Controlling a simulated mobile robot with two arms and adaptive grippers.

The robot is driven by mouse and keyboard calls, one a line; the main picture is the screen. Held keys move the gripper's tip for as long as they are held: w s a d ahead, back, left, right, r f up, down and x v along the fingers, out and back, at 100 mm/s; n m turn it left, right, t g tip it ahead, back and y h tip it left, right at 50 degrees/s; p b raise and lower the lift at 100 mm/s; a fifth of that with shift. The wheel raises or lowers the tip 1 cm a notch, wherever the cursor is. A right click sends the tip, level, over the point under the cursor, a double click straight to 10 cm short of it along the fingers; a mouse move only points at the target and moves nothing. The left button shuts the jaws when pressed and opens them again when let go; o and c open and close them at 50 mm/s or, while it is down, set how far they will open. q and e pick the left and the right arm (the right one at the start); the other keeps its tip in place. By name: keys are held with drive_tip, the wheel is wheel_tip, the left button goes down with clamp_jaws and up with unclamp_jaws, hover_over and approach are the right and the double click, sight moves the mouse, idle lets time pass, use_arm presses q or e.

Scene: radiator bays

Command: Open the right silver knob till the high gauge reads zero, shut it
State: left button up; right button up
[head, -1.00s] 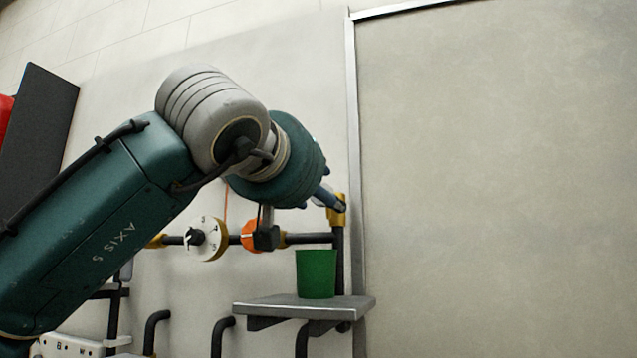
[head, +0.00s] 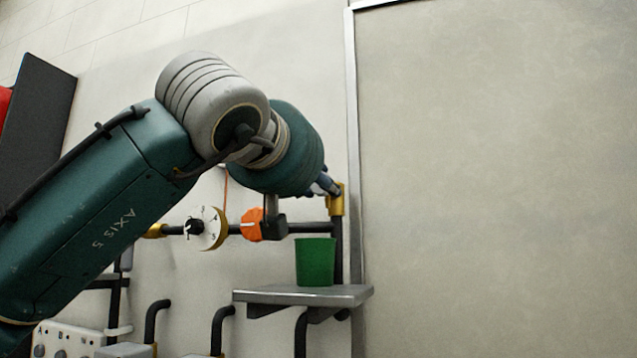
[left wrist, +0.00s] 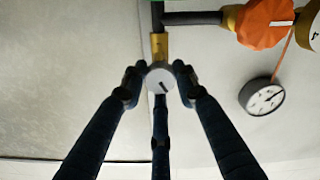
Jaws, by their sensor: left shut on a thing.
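The silver knob (left wrist: 160,80) is a round pale face with a dark mark, at the end of a brass fitting (left wrist: 159,46). In the left wrist view, the fingers of my left gripper (left wrist: 158,82) close around the knob from both sides, with a third finger below. In the head view my left gripper (head: 326,184) is at the brass fitting (head: 337,200) atop a dark pipe; the knob is hidden there. A round gauge (left wrist: 262,97) with a black rim and white face shows in the left wrist view. Its numbers are too small to read. My right gripper is not in view.
An orange knob (head: 251,225) and a white numbered dial (head: 206,228) sit on the horizontal pipe to the left. A green cup (head: 315,262) stands on a grey shelf (head: 268,295) below the fitting. A metal-framed panel (head: 500,180) fills the right side.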

use_arm(q)
drive_tip(key=n+b, duration=0.2)
drive_tip(key=n, duration=0.4)
drive_tip(key=n+b, duration=0.1)
drive_tip(key=n, duration=0.5)
drive_tip(key=shift+a+r+b, duration=0.15)
drive_tip(key=shift+a+b, duration=0.05)
drive_tip(key=shift+b, duration=0.2)
idle(0.3)
drive_tip(key=o, duration=1.1)
drive_tip(key=shift+o, duration=0.2)
drive_tip(key=shift+a, duration=0.2)
drive_tip(key=v, duration=1.2)
